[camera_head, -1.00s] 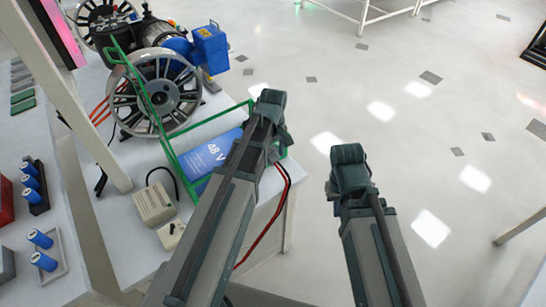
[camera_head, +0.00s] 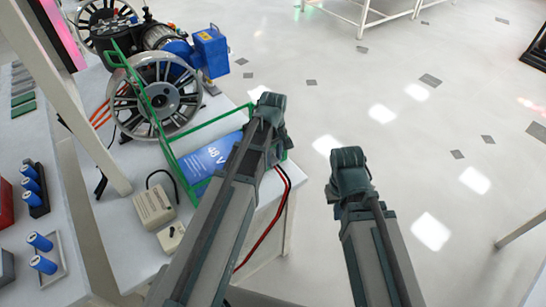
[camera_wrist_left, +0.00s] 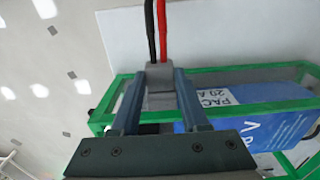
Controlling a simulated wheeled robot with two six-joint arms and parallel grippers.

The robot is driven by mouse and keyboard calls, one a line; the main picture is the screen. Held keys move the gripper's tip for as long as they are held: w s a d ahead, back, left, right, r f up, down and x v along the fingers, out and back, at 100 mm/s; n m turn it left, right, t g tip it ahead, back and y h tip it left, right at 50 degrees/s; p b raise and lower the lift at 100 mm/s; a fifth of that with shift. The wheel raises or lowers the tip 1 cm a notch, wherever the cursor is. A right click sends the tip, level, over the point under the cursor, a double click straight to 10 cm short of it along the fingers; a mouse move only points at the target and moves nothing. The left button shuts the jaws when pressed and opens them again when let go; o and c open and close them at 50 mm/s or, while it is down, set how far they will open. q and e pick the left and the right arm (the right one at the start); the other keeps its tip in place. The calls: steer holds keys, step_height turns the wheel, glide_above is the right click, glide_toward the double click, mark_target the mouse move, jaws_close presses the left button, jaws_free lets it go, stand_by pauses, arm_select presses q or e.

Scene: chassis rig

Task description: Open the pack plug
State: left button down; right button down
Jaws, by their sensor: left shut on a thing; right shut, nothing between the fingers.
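In the left wrist view my left gripper (camera_wrist_left: 159,98) is shut on a grey plug (camera_wrist_left: 160,75). A black and a red cable run up from the plug to the top of that view. The blue 48 V battery pack (camera_head: 205,160) sits inside a green frame (camera_head: 205,122). The pack also shows in the left wrist view (camera_wrist_left: 272,128), to the right of the fingers. The plug is at the frame's edge, and I cannot tell whether it is seated in a mating half. In the head view my left arm hides the fingers. Only my right arm shows, without its fingers.
A spoked wheel (camera_head: 160,98), a motor and a blue box (camera_head: 210,50) stand beyond the pack. A beige box (camera_head: 154,206) and a smaller one (camera_head: 171,237) lie left of it. Red and black cables (camera_head: 268,232) hang over the table edge. Open floor lies right.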

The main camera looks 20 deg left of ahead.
stand_by(0.8)
arm_select(q)
steer(key=shift+s+d, duration=0.8)
steer(key=shift+d, duration=0.25)
steer(key=shift+c, duration=2)
jaws_free()
steer(key=shift+r, duration=0.15)
step_height(320, 180, up, 14)
steer(key=p, duration=1.4)
steer(key=shift+f, duration=0.2)
